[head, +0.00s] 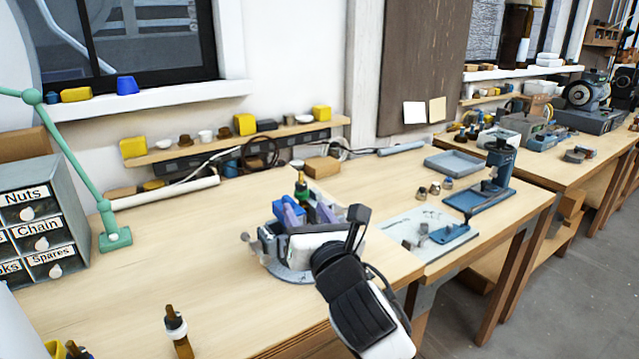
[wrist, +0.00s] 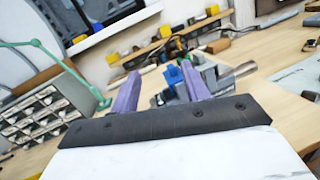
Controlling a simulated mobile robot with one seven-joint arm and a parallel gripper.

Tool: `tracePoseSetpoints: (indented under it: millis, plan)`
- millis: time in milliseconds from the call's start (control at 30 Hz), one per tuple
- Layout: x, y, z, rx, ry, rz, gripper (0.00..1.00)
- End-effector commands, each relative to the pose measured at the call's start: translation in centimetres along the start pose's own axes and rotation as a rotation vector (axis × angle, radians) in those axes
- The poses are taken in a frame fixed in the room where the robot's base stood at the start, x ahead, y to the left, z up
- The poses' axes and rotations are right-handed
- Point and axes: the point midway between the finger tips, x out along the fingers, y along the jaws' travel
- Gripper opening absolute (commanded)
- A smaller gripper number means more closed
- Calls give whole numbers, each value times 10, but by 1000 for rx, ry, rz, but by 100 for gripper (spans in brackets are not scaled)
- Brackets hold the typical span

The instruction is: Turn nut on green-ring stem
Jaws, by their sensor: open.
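The green-ring stem (head: 301,188) stands upright, its dark top and green ring showing above the blue vise (head: 285,209) on the near bench. In the wrist view the green ring (wrist: 180,44) shows beyond my fingers, near the right one. My gripper (head: 306,207) is open, its two purple fingers spread in front of the vise. In the wrist view my gripper (wrist: 160,70) has nothing between its fingers, and the blue-grey vise (wrist: 173,92) lies behind them. The nut is too small to tell apart, and my gripper hides the lower stem.
Another stem with a white ring (head: 175,326) stands at the front edge. A drawer cabinet (head: 40,215) and green lamp arm (head: 80,155) are at left. A blue stand (head: 490,185) and pale mat (head: 425,232) are at right.

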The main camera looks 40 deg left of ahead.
Motion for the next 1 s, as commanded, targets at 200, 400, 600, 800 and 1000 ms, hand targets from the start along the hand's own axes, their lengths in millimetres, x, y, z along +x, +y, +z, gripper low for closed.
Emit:
tracePoseSetpoints:
  millis: [200,400,600,800,1000]
  plan:
    - [-2,-24,-16,-164,84,-62,46]
    - [21,-24,-15,-167,88,-61,46]
    - [64,-27,-17,-165,88,-61,46]
    - [103,-30,-20,-166,86,-61,46]
    - [127,-32,-24,-167,84,-62,46]
